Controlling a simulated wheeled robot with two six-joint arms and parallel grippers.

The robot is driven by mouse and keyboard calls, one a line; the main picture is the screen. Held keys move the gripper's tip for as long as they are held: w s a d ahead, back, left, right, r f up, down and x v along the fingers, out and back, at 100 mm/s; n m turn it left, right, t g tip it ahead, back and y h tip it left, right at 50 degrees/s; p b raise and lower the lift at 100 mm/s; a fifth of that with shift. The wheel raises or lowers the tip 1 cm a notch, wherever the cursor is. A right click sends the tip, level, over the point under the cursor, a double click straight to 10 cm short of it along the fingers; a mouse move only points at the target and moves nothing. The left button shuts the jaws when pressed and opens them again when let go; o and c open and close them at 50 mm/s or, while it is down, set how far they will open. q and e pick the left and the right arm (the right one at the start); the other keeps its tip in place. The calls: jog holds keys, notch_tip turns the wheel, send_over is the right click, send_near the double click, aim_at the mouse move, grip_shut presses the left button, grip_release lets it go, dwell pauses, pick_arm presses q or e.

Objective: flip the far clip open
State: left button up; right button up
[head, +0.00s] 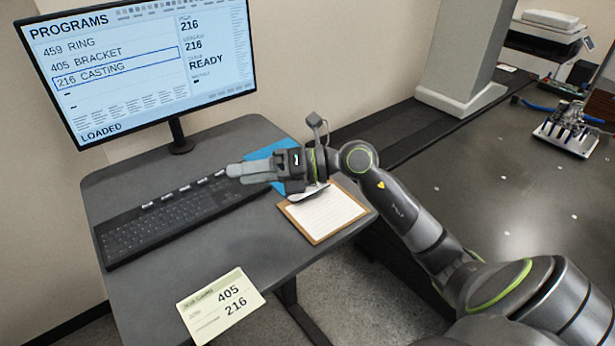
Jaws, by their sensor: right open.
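A metal fixture (566,130) with blue-handled clips stands on the dark table at the upper right. One blue handle (540,107) sticks out to the left and another blue part (592,121) to the right. They are small, so I cannot tell clearly whether each clip is open or shut. My right gripper (236,174) is far from the fixture. It is above the desk by the right end of the keyboard, pointing left, open and with nothing visible in it. My left gripper is out of view.
The desk (160,275) holds a keyboard (165,220), a clipboard (325,213), a blue sheet (270,152) and a paper card (222,304). A monitor (140,65) stands behind. A pale column (462,60) rises behind the dark table (500,190), whose middle is mostly clear.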

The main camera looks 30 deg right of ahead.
jog(key=w+d+m+g+h, duration=0.1)
jog(key=d+g+h, duration=0.1)
jog(key=d+h, duration=0.65)
jog(key=w+d+g+h, duration=0.2)
jog(key=d+h, duration=0.4)
jog(key=d, duration=0.5)
jog(key=b+x, duration=0.2)
jog(key=x, duration=0.3)
jog(key=b+x, duration=0.2)
jog(key=x, duration=0.3)
jog(key=a+b+x, duration=0.1)
jog(key=b+x, duration=0.1)
jog(key=x, duration=0.4)
jog(key=shift+f, duration=0.15)
jog(key=shift+w+f, duration=0.2)
jog(key=shift+f, duration=0.45)
